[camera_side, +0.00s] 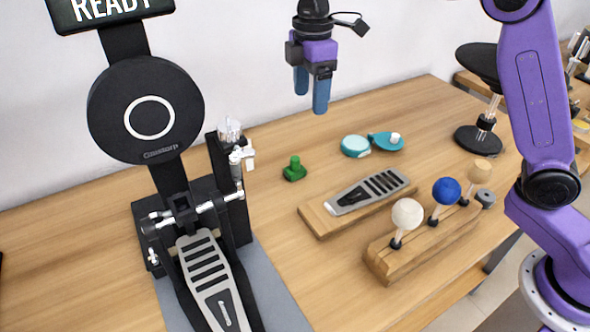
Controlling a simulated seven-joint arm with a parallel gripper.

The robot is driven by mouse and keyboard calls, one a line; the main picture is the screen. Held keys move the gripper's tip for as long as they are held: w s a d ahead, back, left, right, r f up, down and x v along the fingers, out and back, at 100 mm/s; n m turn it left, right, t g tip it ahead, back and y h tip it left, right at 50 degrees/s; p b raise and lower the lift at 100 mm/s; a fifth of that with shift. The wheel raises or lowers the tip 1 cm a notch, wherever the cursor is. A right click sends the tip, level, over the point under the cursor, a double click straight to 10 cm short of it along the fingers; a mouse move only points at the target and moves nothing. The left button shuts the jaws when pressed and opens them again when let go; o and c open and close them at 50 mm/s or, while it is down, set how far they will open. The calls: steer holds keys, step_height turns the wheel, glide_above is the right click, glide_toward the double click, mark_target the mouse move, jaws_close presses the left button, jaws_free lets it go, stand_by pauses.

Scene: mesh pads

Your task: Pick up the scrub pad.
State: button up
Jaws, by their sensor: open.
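No thing in view is plainly a scrub pad. A small green block with a raised knob (294,169) lies on the wooden table and could be it; I cannot tell. Behind it to the right lie a round teal piece with a pale side (356,146) and a flat teal piece with a white knob (387,141). My gripper (311,102) hangs above the back of the table, pointing down. Its two blue fingers are apart with nothing between them. It is well above the green block and touches nothing.
A tall black pedal stand with a round pad (146,110) fills the left. A grey pedal plate on a wooden board (309,217) lies mid-table. A wooden rack (384,264) holds three ball-headed sticks in front. A black stool-like stand (478,139) is back right.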

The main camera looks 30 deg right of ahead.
steer(key=w+d+f+n, duration=0.1)
steer(key=w+f, duration=0.2)
steer(key=w, duration=0.5)
glide_above(295, 158)
step_height(295, 158, down, 4)
step_height(295, 158, down, 18)
steer(key=shift+f, duration=0.1)
stand_by(0.5)
steer(key=c, duration=1.1)
